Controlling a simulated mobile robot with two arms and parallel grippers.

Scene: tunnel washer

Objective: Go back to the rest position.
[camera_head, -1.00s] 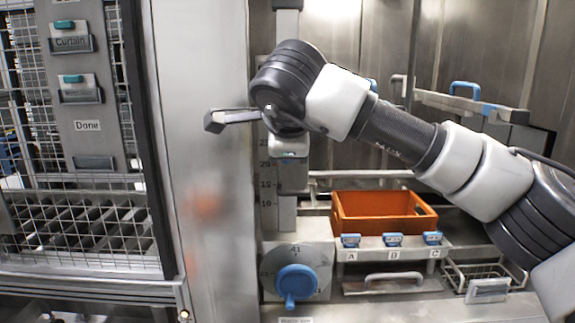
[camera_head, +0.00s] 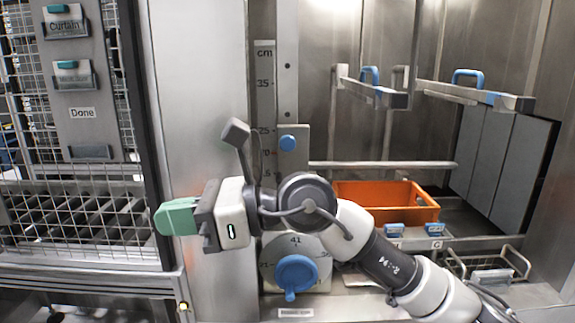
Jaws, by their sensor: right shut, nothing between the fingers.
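My right arm comes in from the lower right, and its right gripper (camera_head: 170,218) points to the left. Its green fingertips are shut with nothing between them. The gripper is in front of the plain metal panel (camera_head: 200,90) and the edge of the wire cage, left of the blue dial (camera_head: 296,272). Whether it touches anything there cannot be told. My right wrist and forearm hide part of the height scale and part of the orange crate (camera_head: 372,189). My left gripper is not in view.
A wire cage (camera_head: 85,205) with "Curtain" and "Done" labels stands at left. A cm scale (camera_head: 264,90) carries a slider with a blue knob (camera_head: 287,143). Rails with blue handles (camera_head: 467,76) stick out at right. A wire basket (camera_head: 490,268) sits lower right. Space above my arm is clear.

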